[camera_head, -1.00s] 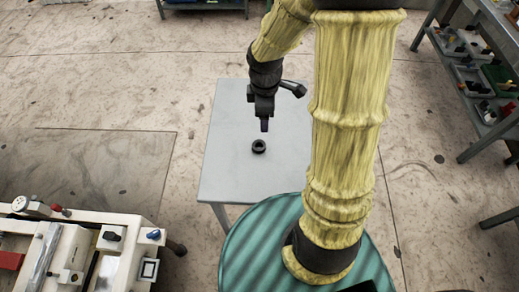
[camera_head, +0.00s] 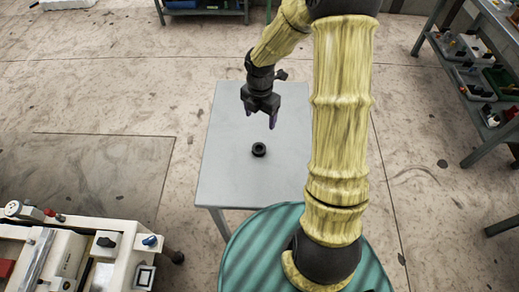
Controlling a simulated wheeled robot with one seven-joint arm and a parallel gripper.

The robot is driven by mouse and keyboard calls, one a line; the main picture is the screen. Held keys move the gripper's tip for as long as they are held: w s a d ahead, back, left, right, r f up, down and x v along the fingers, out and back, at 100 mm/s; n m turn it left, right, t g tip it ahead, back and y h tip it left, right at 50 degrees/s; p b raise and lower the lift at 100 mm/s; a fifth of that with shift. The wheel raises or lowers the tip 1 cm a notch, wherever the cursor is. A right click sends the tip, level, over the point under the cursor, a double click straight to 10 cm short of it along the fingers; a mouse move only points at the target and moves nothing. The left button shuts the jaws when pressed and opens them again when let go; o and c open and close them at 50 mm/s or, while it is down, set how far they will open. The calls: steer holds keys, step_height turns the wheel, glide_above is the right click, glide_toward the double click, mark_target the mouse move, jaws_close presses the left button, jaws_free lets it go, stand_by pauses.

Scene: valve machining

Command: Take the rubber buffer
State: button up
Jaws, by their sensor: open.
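The rubber buffer (camera_head: 259,149) is a small black ring lying on the grey table (camera_head: 228,180). It is near the middle of the tabletop and fully in sight. My gripper (camera_head: 260,120) points down above the table, a little behind the buffer in the picture.
A white machine (camera_head: 75,255) with knobs stands at the lower left. A shelf rack with small bins (camera_head: 478,80) stands at the right. Another bench (camera_head: 203,12) is at the back. The rest of the tabletop is clear, with open floor around it.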

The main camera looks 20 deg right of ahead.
steer(key=b, duration=0.1)
glide_above(259, 151)
steer(key=f, duration=1.1)
steer(key=shift+w+d+f, duration=0.15)
steer(key=shift+d+f, duration=0.05)
steer(key=shift+a+f, duration=0.15)
steer(key=shift+f, duration=1.15)
steer(key=shift+a+f, duration=0.1)
steer(key=shift+f, duration=1.2)
steer(key=shift+s, duration=0.2)
steer(key=c, duration=1.1)
steer(key=shift+o, duration=0.2)
steer(key=shift+r, duration=0.15)
step_height(259, 151, up, 10)
